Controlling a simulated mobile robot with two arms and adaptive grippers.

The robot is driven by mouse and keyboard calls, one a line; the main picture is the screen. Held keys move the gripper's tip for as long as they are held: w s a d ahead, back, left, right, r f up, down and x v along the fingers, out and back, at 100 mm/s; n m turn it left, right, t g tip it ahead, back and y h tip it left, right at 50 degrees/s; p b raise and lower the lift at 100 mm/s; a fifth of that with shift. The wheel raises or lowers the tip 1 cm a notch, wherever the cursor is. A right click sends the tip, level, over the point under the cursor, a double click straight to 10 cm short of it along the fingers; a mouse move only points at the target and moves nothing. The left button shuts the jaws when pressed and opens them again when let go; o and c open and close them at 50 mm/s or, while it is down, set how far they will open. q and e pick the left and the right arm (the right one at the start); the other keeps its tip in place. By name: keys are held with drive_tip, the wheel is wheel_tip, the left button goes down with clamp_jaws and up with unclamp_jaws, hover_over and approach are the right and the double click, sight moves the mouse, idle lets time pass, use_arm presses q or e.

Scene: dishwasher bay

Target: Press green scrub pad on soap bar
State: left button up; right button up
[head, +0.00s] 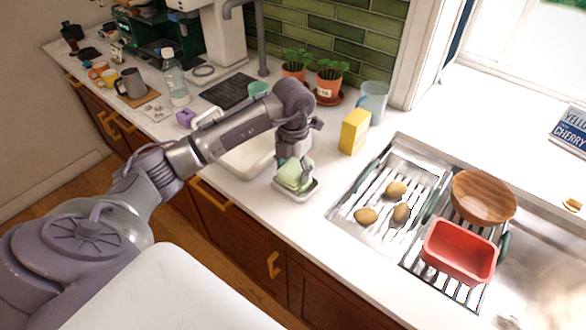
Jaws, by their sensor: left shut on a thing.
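My left gripper (292,163) points down at the right end of the white sink and is shut on a green scrub pad (293,176). The pad is right over a small pale dish (297,195) on the counter. The soap bar cannot be told apart clearly; pad and gripper cover the middle of the dish. Whether the pad touches anything in the dish cannot be told. My right gripper is not in view.
A yellow box (354,131) and a blue pitcher (373,100) stand behind to the right. A drying rack (343,213) holds three potatoes, a wooden bowl (483,196) and a red tub (459,251). Potted plants (329,83) stand by the tiles. Counter in front of the dish is clear.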

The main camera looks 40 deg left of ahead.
sight(293, 168)
use_arm(q)
drive_tip(key=shift+r+p, duration=2.3)
drive_tip(key=shift+r, duration=1.2)
